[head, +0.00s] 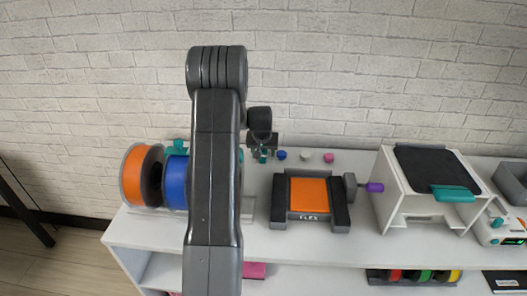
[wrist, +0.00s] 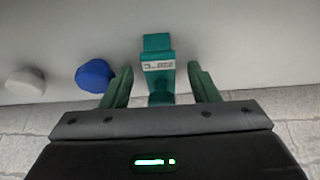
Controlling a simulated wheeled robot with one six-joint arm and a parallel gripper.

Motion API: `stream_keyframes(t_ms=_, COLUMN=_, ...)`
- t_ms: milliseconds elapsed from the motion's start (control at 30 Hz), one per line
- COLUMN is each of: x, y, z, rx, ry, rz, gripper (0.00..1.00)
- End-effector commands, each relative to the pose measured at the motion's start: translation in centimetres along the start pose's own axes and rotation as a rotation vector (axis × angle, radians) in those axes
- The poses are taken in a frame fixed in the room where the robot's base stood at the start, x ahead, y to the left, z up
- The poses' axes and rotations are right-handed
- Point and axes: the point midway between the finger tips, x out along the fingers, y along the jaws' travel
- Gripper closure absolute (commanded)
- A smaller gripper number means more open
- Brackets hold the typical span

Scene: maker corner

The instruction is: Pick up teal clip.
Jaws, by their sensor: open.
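The teal clip (wrist: 158,65) stands on the white top in the wrist view, with a small pale marking on its face. My gripper (wrist: 160,72) is open, its two green fingers on either side of the clip with a visible gap on each side. The clip's lower end is partly hidden by the gripper body. In the head view my gripper (head: 263,152) is just above the back of the white shelf top, and a bit of teal shows at its fingers. I cannot tell there how much is clip and how much is finger.
A blue knob-like piece (wrist: 95,75) and a white one (wrist: 26,82) lie beside the clip. A pink one (head: 328,158) is farther right. Orange (head: 138,176) and blue (head: 175,182) spools stand left; an orange-topped FLEX device (head: 310,195) and a white machine (head: 400,205) stand right.

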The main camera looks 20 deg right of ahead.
Motion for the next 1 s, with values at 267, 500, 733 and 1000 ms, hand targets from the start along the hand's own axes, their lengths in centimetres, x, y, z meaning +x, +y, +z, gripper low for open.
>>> stream_keyframes(t_ms=267, x=0.0, y=0.0, z=0.0, rx=0.000, ry=0.000, rz=0.000, gripper=0.69)
stream_keyframes(t_ms=500, x=0.0, y=0.0, z=0.0, rx=0.000, ry=0.000, rz=0.000, gripper=0.93)
stream_keyframes(t_ms=733, x=-0.7, y=0.0, z=-0.3, rx=0.000, ry=0.002, rz=0.000, gripper=0.93)
stream_keyframes(t_ms=1000, x=-5.4, y=0.0, z=-2.3, rx=0.000, ry=0.005, rz=0.000, gripper=0.93)
